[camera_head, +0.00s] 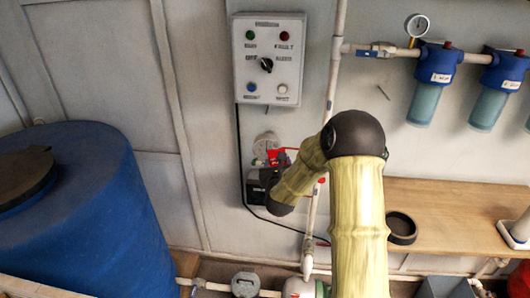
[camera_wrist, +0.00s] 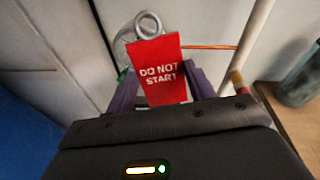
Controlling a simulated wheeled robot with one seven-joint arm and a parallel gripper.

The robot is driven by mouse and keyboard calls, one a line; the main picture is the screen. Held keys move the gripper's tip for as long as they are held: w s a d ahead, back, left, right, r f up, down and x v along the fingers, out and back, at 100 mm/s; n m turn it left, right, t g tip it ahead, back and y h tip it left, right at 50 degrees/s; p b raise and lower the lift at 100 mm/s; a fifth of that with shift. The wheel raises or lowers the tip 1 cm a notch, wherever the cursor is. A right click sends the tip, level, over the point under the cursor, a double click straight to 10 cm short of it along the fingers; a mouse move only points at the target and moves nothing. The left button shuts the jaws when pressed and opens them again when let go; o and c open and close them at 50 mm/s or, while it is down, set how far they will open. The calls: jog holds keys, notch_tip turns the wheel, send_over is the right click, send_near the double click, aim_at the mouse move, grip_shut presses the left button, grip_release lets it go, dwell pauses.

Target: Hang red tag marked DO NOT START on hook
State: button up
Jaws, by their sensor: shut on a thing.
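The red tag (camera_wrist: 160,70) reads DO NOT START in white and faces me upright in the wrist view. A pale grey ring (camera_wrist: 148,25) shows at its top edge. My gripper (camera_wrist: 158,92) is shut on the tag, with purple fingers on either side of its lower part. In the head view, red of the tag (camera_head: 277,157) shows in front of the wall, left of my arm, and my arm partly hides the area. A small dark slanted peg (camera_head: 383,92), which looks like the hook, sticks out from the wall, up and right of my gripper. It appears empty.
A control box (camera_head: 267,60) hangs above my gripper. A vertical white pipe (camera_head: 337,60) runs between gripper and peg. Blue filter housings (camera_head: 434,65) are right of the peg. A wooden bench (camera_head: 450,205) lies below, and a blue tank (camera_head: 90,210) stands left.

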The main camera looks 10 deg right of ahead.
jog(key=s+a+r+g+h+b, duration=0.1)
jog(key=a+r+b, duration=0.3)
jog(key=r, duration=0.5)
jog(key=shift+s+a+r+m, duration=0.3)
jog(key=shift+s+r+m, duration=0.1)
jog(key=shift+s, duration=0.15)
jog(key=shift+w+d, duration=0.1)
jog(key=shift+w, duration=0.1)
jog(key=p+x, duration=0.3)
jog(key=x, duration=0.7)
jog(key=shift+d+r+p, duration=0.15)
jog(key=shift+p, duration=0.25)
dwell(0.4)
jog(key=shift+w, duration=0.1)
dwell(0.4)
